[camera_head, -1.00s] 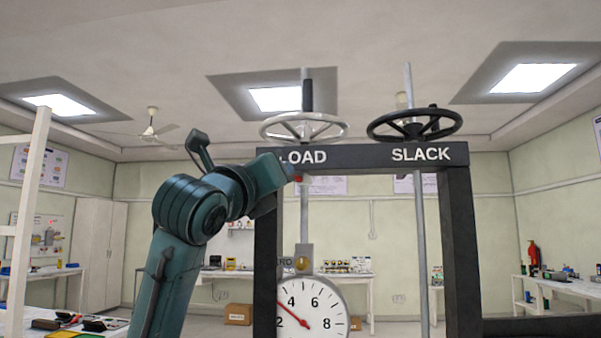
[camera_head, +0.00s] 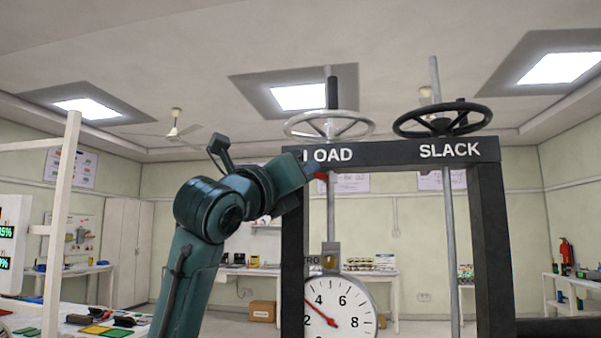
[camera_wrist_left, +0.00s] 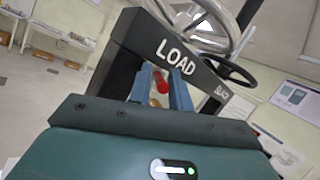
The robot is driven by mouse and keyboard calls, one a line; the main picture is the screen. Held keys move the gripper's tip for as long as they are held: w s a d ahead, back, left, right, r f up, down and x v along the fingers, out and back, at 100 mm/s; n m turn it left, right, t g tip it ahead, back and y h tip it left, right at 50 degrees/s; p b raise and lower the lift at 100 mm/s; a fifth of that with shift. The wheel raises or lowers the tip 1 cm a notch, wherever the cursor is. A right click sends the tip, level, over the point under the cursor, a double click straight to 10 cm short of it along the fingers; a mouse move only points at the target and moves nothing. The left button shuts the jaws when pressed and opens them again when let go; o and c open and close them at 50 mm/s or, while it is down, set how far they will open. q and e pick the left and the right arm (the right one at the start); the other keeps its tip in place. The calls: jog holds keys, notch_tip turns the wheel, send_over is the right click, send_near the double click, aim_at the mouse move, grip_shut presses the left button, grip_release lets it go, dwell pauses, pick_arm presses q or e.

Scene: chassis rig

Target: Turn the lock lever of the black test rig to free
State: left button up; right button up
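The black test rig (camera_head: 490,240) is a dark upright frame with LOAD and SLACK printed on its top beam. A small red piece (camera_head: 321,175), possibly the lock lever's grip, shows under the LOAD end. In the left wrist view the red piece (camera_wrist_left: 161,83) sits between the two blue-grey fingers of my left gripper (camera_wrist_left: 161,92), which stand apart. In the head view my left gripper (camera_head: 312,172) is at the beam's left corner, partly covering the L. The rest of the lever is hidden. My right gripper is not in view.
A pale handwheel (camera_head: 329,125) and a black handwheel (camera_head: 442,120) stand above the beam on vertical rods. A round dial (camera_head: 342,308) hangs inside the frame, its red needle between 2 and 4. A white shelf post (camera_head: 60,210) stands at left. Benches line the walls.

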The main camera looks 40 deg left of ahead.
pick_arm(q)
jog(key=b+v, duration=0.3)
jog(key=v, duration=1)
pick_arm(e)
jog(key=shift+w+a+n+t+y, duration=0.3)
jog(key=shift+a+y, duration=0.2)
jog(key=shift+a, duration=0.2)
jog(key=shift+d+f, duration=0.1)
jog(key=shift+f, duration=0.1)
